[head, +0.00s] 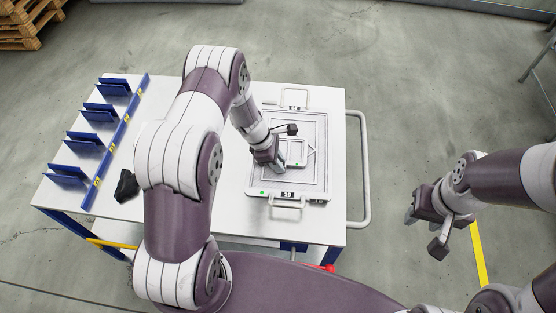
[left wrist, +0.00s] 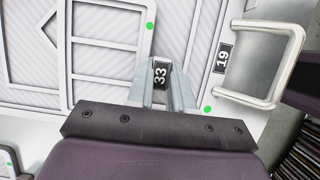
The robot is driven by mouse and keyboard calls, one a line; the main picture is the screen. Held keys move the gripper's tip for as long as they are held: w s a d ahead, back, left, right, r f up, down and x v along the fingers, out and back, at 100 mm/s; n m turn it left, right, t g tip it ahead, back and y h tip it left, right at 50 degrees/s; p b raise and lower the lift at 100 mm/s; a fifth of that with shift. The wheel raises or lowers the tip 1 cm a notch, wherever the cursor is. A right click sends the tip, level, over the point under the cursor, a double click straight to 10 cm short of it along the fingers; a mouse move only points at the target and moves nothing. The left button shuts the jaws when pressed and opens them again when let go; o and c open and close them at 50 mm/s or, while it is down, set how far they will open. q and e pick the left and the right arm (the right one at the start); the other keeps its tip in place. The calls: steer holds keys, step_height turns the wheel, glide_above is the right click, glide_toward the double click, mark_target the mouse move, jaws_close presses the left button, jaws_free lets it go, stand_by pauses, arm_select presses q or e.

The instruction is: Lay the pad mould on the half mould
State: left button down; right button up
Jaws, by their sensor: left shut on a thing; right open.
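The half mould (head: 318,187) is a white, ribbed rectangular plate with handles at its ends and a "19" label, flat on the right part of the table. It also shows in the left wrist view (left wrist: 200,40). The pad mould (head: 296,151) is a smaller pale plate over the half mould's middle; in the left wrist view (left wrist: 112,48) it has a green dot. My left gripper (head: 270,160) is shut on its "33" tab (left wrist: 160,75). I cannot tell whether the pad mould touches the half mould. My right gripper (head: 424,232) is open and empty, right of the table.
The white table (head: 235,95) has a rail handle (head: 364,170) at its right edge. Several blue racks (head: 112,88) line its left side. A black lump (head: 126,186) lies near them. My left arm hides part of the table's middle. Wooden pallets (head: 25,25) stand far left.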

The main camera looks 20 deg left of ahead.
arm_select(q)
steer(key=shift+f, duration=0.1)
steer(key=c, duration=1)
jaws_free()
steer(key=v, duration=1.2)
steer(key=s+d+r+m+y, duration=0.1)
steer(key=s+r+m+y, duration=0.1)
steer(key=s+r+m, duration=0.3)
steer(key=s+d+r+m+y, duration=0.2)
steer(key=s+r+m, duration=0.3)
steer(key=s+m, duration=0.6)
steer(key=m+b, duration=0.1)
steer(key=m, duration=0.3)
steer(key=shift+r+m, duration=0.15)
steer(key=shift+m, duration=0.25)
